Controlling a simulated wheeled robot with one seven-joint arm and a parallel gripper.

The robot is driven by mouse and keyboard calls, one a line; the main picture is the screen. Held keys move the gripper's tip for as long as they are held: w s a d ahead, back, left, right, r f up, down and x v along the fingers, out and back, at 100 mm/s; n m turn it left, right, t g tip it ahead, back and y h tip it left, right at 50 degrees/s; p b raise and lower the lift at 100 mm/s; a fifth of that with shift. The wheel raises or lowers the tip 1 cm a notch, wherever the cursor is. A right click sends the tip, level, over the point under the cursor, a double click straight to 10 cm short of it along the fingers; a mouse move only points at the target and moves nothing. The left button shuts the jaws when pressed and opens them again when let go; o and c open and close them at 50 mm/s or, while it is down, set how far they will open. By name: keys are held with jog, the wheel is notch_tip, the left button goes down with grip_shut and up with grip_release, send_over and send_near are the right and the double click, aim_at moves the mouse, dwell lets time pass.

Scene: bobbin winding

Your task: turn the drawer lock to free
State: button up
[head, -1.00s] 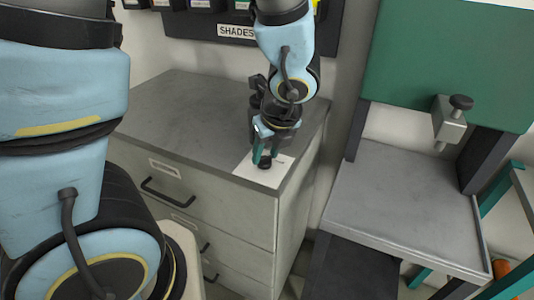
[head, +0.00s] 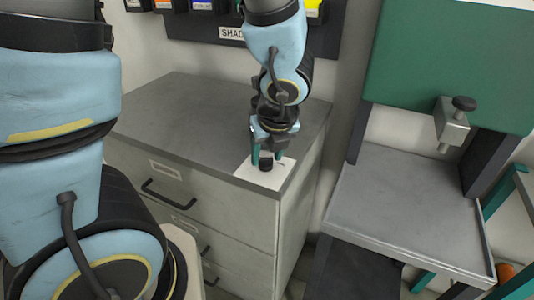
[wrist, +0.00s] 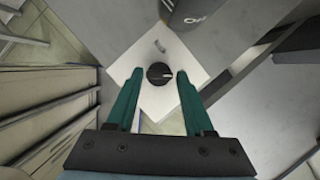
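The drawer lock is a round black knob (head: 265,164) on a white plate (head: 247,174), on the cabinet top near its front right corner. In the wrist view the knob (wrist: 159,74) carries a short white line pointing right. A small grey mark shows on the plate beyond it. My gripper (head: 266,159) points down over the plate. Its two teal fingers are open, one on each side of the knob, and the wrist view shows a gap on both sides (wrist: 160,76). I cannot tell exactly how far down the fingertips reach.
The grey cabinet (head: 185,100) has several drawers with black handles, all looking closed. A dark rack with a partly covered label (head: 231,33) hangs behind. A grey bench (head: 400,210) with a green panel and clamp stands right. The cabinet top left of the plate is clear.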

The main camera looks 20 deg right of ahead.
jog(key=shift+o, duration=1.3)
jog(key=p+v, duration=0.3)
jog(key=v, duration=0.7)
jog(key=shift+r, duration=0.4)
jog(key=shift+s, duration=0.15)
jog(key=w+a+f+n+g, duration=0.1)
jog(key=w+a+n, duration=0.4)
jog(key=a+n, duration=0.5)
jog(key=w+a+f+n+g, duration=0.2)
jog(key=w+a+n, duration=0.4)
jog(key=n, duration=1.8)
jog(key=a, duration=0.5)
jog(key=shift+a+f+n, duration=0.15)
jog(key=shift+f+n, duration=0.2)
jog(key=shift+n, duration=0.05)
